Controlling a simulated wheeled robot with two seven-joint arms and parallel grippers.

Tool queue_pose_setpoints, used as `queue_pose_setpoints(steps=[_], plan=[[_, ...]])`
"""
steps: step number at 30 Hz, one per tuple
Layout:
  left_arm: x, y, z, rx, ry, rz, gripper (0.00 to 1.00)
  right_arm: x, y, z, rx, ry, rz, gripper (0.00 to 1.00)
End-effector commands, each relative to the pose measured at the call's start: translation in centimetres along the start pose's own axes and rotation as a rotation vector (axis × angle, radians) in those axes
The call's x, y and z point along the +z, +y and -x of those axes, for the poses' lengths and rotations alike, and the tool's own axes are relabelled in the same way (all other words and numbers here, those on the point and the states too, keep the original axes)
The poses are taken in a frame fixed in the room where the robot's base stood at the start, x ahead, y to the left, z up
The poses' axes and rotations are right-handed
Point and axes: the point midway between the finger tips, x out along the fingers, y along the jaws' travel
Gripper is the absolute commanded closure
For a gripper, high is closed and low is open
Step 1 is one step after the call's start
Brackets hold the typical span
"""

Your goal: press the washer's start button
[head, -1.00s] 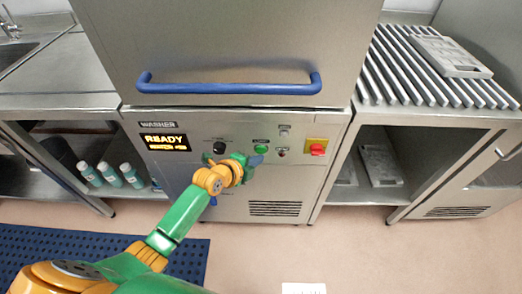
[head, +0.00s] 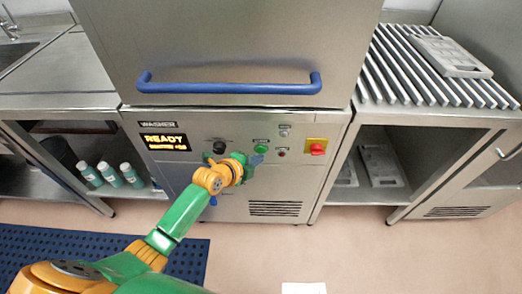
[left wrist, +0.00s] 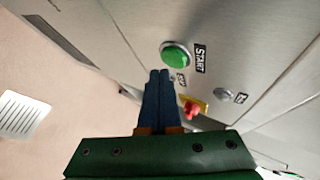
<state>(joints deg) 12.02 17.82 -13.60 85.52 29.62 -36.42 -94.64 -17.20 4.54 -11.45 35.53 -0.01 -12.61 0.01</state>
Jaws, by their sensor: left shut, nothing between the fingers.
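The washer (head: 215,125) stands in the middle of the head view, its hood down, with a lit display (head: 165,141) reading READY. Its green start button (head: 261,149) sits on the front panel and also shows in the left wrist view (left wrist: 175,55), beside a START label. My left gripper (head: 258,159) is shut and empty, its blue fingertips just below the button in the head view. In the left wrist view the fingertips (left wrist: 159,72) point toward the panel close to the button; I cannot tell whether they touch it. My right gripper is not in view.
A red knob on a yellow plate (head: 317,149) is right of the start button. A black knob (head: 219,147) is to its left. A blue handle (head: 230,84) crosses the hood above. Bottles (head: 110,174) stand on the left shelf. A blue mat (head: 105,250) lies on the floor.

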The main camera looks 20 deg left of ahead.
Motion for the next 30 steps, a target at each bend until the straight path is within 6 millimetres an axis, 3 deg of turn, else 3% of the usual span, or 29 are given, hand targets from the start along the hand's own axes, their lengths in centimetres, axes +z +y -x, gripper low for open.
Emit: queue_pose_setpoints(steps=[30], plan=[[0.69,-0.61,-0.94,0.000,-0.001,-0.001,1.00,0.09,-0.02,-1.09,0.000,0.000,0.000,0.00]])
